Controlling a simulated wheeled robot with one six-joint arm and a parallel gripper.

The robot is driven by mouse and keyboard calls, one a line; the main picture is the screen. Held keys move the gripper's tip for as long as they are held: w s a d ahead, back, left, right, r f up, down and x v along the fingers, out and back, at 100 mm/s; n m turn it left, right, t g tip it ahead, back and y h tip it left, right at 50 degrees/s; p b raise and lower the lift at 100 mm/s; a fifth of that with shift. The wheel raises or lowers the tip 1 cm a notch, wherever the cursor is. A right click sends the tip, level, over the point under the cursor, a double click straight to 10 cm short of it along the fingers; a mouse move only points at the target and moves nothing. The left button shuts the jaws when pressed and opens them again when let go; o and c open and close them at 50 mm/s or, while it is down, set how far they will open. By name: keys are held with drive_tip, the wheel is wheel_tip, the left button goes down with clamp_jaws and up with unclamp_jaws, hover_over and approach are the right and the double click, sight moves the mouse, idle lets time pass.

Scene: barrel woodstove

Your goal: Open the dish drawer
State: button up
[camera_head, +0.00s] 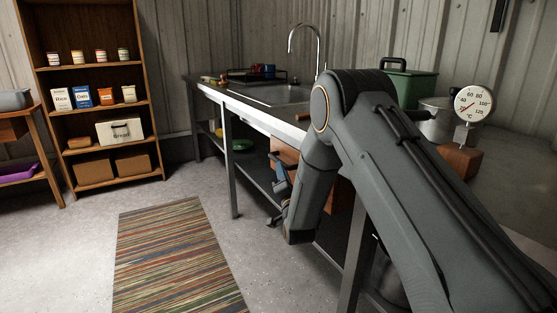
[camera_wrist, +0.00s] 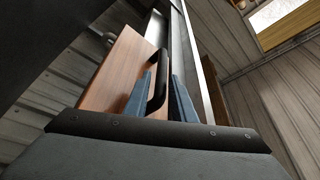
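The drawer has a reddish-brown wooden front, partly hidden by my arm under the counter in the head view (camera_head: 286,151). In the wrist view the wooden front (camera_wrist: 114,68) fills the middle left, with a black bar handle (camera_wrist: 161,80) on it. My gripper (camera_wrist: 163,92) is open, its two blue fingers apart and pointing at the front. The handle shows between the fingers, nearer the left one; I cannot tell whether it touches. In the head view my gripper (camera_head: 276,178) is low beside the drawer front. I cannot tell whether the drawer is fully shut.
The metal counter (camera_head: 250,112) with sink (camera_head: 282,94) runs above the drawer; its leg (camera_head: 229,165) stands left of my gripper. A lower shelf lies beneath. A striped rug (camera_head: 174,258) covers open floor at left. A wooden bookcase (camera_head: 108,105) stands behind.

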sight(277, 160)
drive_tip(key=x, duration=0.6)
drive_tip(key=shift+s+a+b, duration=0.15)
drive_tip(key=shift+a+b, duration=0.2)
drive_tip(key=shift+w+a+r, duration=0.1)
drive_tip(key=shift+w+r, duration=0.05)
drive_tip(key=shift+w, duration=0.55)
clamp_jaws()
